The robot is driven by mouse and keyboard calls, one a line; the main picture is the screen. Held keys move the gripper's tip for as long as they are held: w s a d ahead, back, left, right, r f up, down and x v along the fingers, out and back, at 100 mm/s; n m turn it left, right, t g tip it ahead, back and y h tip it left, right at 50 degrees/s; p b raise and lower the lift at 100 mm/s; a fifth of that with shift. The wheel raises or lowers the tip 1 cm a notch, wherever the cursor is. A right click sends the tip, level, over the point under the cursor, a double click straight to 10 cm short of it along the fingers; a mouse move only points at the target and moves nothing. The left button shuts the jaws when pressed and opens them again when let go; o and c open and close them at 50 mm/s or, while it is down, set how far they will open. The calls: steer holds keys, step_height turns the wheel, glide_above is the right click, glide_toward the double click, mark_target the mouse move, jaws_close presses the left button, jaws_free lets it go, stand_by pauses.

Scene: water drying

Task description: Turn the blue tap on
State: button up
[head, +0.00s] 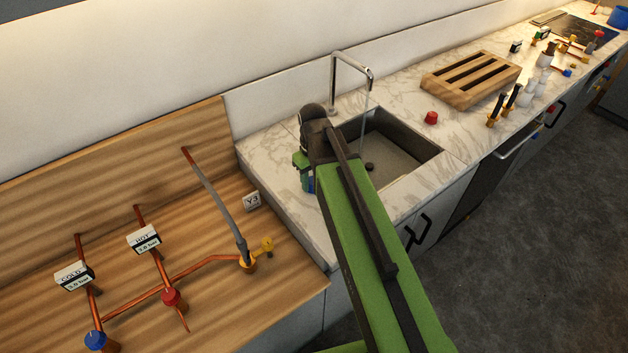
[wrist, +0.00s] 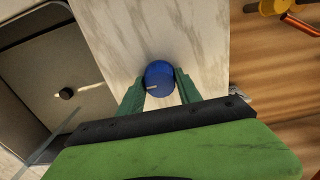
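In the wrist view, a round blue knob (wrist: 160,75) with a white mark sits between the two green fingers of my gripper (wrist: 160,88), which press close on its sides. In the head view my gripper (head: 303,165) points down at the counter left of the sink. A little blue (head: 309,183) shows at its fingertips; the rest is hidden by my arm. Another blue tap (head: 95,340) is on the copper pipework at the lower left, away from my gripper. A thin stream falls from the metal spout (head: 352,58) into the sink (head: 420,143).
A red knob (head: 431,118) is on the marble counter right of the sink. A slatted wooden rack (head: 470,78), black-handled items and white bottles stand farther right. At left, the wooden board (head: 225,310) carries copper pipes, a red tap (head: 172,298) and a yellow valve (head: 262,248).

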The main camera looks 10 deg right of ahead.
steer(key=o, duration=0.4)
step_height(320, 180, up, 17)
steer(key=p, duration=1.7)
steer(key=shift+r, duration=0.2)
steer(key=f+b, duration=0.3)
steer(key=s+f+b, duration=0.1)
steer(key=f+b, duration=0.3)
steer(key=s+f+b, duration=0.1)
steer(key=f+b, duration=0.2)
steer(key=shift+f, duration=0.35)
steer(key=shift+m, duration=0.8)
steer(key=s+f+b, duration=0.1)
steer(key=f+b, duration=0.1)
steer(key=s+f+b, duration=0.2)
steer(key=shift+f+b, duration=0.25)
steer(key=shift+b, duration=0.15)
steer(key=shift+s+d+r+m, duration=0.1)
steer(key=shift+s+r+m, duration=0.05)
steer(key=shift+s+m, duration=0.45)
steer(key=shift+s+r+m, duration=0.1)
steer(key=shift+s+m, duration=0.35)
steer(key=shift+m, duration=0.15)
steer(key=shift+w, duration=0.1)
